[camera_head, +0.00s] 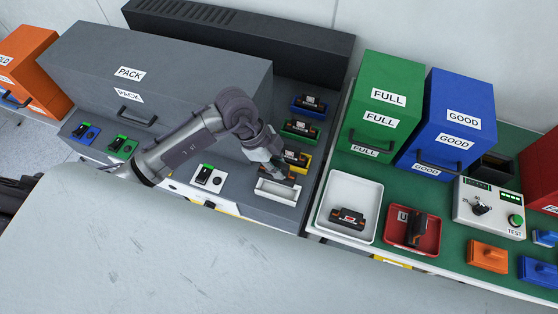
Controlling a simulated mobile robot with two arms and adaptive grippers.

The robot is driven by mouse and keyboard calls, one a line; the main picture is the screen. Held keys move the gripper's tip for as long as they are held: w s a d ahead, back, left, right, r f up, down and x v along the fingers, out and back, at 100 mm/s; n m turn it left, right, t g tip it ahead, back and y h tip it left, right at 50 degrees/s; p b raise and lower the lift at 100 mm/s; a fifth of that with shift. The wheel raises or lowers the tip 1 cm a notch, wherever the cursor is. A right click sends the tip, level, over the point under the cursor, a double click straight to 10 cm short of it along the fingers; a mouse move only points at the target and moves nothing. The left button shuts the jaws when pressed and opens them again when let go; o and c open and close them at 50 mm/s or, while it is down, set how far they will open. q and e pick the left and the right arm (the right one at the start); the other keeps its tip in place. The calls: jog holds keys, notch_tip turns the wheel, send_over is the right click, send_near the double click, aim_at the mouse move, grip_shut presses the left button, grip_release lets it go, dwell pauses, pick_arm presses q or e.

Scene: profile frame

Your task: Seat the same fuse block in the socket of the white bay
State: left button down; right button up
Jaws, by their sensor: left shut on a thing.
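My left gripper (279,165) is shut on a dark fuse block, mostly hidden by the fingers, just behind the white bay (278,192). The white bay is a shallow open tray and its visible inside looks empty. The held block appears above and apart from it, though the exact gap is hard to tell. A black and orange fuse block (297,157) shows at the yellow bay (304,164), close beside the gripper. Similar blocks sit in the green bay (301,130) and the blue bay (310,105). My right gripper is not in view.
The grey PACK box (160,75) stands behind my arm. A white switch unit (208,179) is left of the white bay. To the right are a white tray (368,190) and a red tray (427,240), each with a block, and a test unit (488,208).

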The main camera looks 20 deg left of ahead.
pick_arm(q)
jog(key=shift+r, duration=0.1)
jog(key=shift+w+f, duration=0.1)
jog(key=shift+f, duration=0.2)
notch_tip(320, 180, down, 3)
jog(key=shift+f+b, duration=0.15)
jog(key=shift+b, duration=0.75)
jog(key=shift+f+b, duration=0.4)
jog(key=shift+f, duration=0.35)
jog(key=shift+f+b, duration=0.3)
jog(key=shift+f, duration=0.45)
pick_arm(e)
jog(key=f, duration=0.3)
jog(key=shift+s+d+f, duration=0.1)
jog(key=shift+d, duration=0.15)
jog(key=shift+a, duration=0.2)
